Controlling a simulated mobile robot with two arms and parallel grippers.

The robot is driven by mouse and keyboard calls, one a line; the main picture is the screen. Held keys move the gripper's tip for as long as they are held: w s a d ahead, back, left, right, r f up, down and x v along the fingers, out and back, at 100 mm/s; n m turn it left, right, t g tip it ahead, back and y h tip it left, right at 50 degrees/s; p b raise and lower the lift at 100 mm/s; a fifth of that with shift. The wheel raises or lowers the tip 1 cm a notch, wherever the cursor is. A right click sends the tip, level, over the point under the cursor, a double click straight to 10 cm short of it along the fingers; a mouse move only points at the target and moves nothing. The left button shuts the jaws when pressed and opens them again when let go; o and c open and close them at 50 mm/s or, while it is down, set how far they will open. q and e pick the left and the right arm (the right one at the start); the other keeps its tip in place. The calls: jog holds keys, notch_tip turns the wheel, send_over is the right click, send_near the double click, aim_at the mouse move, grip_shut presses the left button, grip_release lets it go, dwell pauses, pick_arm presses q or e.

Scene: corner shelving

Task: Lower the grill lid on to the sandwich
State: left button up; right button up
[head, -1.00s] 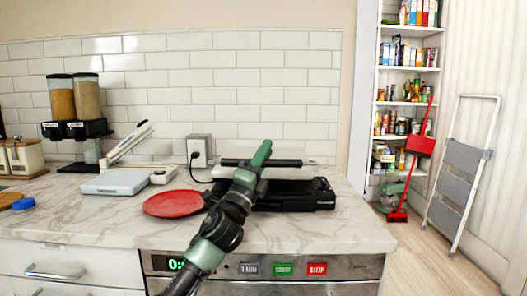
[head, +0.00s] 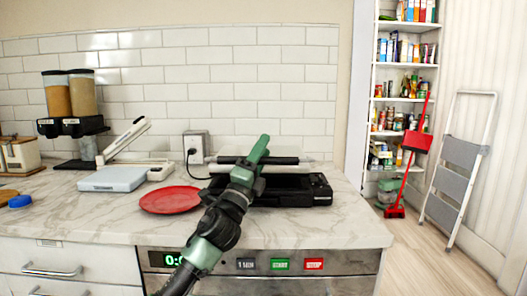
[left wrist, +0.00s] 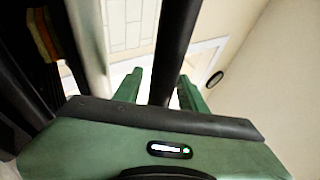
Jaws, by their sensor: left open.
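The black grill (head: 315,190) stands on the counter, mostly behind my left arm in the head view. Its lid handle (head: 283,161) is a dark horizontal bar above the base, and the lid looks raised. My left gripper (head: 260,148) is at this handle. In the left wrist view, a dark bar (left wrist: 176,45), seemingly the handle, passes between the two green fingers (left wrist: 160,88), which are apart. A brown and yellow layered thing (left wrist: 42,36) at the upper left may be the sandwich. The sandwich is hidden in the head view. My right gripper is not in view.
A red plate (head: 170,200) lies left of the grill. A pale scale-like device (head: 112,179), two dispensers (head: 70,95) and a wall outlet (head: 196,146) are further left or behind. Counter right of the grill is clear to its edge.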

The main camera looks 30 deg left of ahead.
pick_arm(q)
jog(key=v, duration=0.7)
jog(key=shift+s+b, duration=0.15)
jog(key=shift+b, duration=0.2)
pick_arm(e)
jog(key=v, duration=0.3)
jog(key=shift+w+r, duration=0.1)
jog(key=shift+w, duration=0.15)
pick_arm(q)
jog(key=shift+d+f, duration=0.1)
jog(key=shift+f, duration=0.05)
